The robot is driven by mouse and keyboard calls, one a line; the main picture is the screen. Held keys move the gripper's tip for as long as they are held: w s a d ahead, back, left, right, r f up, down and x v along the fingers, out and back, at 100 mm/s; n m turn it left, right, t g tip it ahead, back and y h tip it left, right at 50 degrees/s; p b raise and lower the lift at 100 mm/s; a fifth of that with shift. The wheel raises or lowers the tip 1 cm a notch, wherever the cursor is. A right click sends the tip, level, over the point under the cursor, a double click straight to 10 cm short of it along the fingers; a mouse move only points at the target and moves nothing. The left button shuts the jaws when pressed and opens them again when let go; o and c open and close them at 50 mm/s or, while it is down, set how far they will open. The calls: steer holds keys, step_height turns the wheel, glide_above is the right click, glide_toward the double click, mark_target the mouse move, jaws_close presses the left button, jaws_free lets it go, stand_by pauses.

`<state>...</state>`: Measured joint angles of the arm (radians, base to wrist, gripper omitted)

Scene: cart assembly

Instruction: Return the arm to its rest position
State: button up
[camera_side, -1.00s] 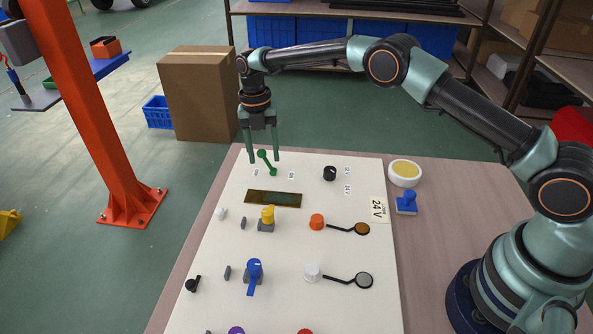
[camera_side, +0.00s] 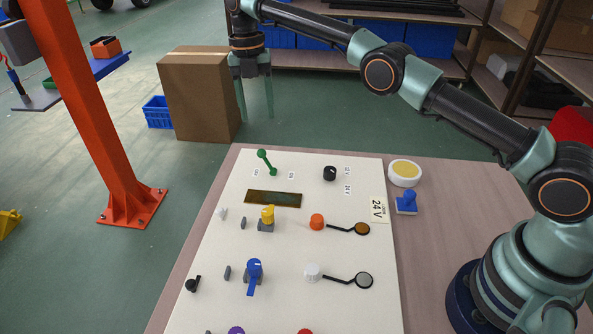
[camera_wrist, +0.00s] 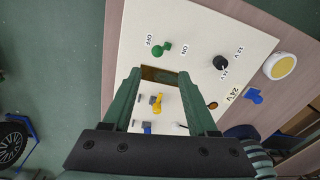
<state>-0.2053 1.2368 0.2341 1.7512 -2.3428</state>
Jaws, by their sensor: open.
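My gripper (camera_side: 255,115) is open and empty in the side view, raised above the far edge of the white panel (camera_side: 300,220), its two fingers pointing down and apart. In the wrist view my gripper (camera_wrist: 160,78) shows its fingers spread, with the panel seen below and between them. The green lever (camera_side: 265,161) stands on the panel below my gripper, apart from it, tilted to the left in the side view. In the wrist view the green lever (camera_wrist: 162,50) lies between the OFF and ON labels, its knob end nearer OFF.
A black knob (camera_side: 330,173), a yellow switch (camera_side: 267,217), a blue switch (camera_side: 254,273) and several buttons sit on the panel. A round yellow-topped white dish (camera_side: 405,172) and a blue stamp-like piece (camera_side: 406,203) are to its right.

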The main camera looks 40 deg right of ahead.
stand_by(0.3)
steer(key=s+d+r+m+t, duration=0.2)
steer(key=s+d+r+m, duration=0.25)
steer(key=r+m, duration=0.3)
steer(key=s+d+r+m+t, duration=0.25)
steer(key=s+r+m, duration=0.25)
steer(key=r+m, duration=0.25)
steer(key=s+d+f+m+t, duration=0.1)
steer(key=s+d+f+m, duration=0.1)
steer(key=s+m, duration=0.5)
steer(key=s+d+f+m+t, duration=0.1)
steer(key=s+d+f+m, duration=0.1)
steer(key=s+f+m, duration=0.2)
steer(key=s+m, duration=0.3)
steer(key=s, duration=0.4)
steer(key=shift+d+f, duration=0.35)
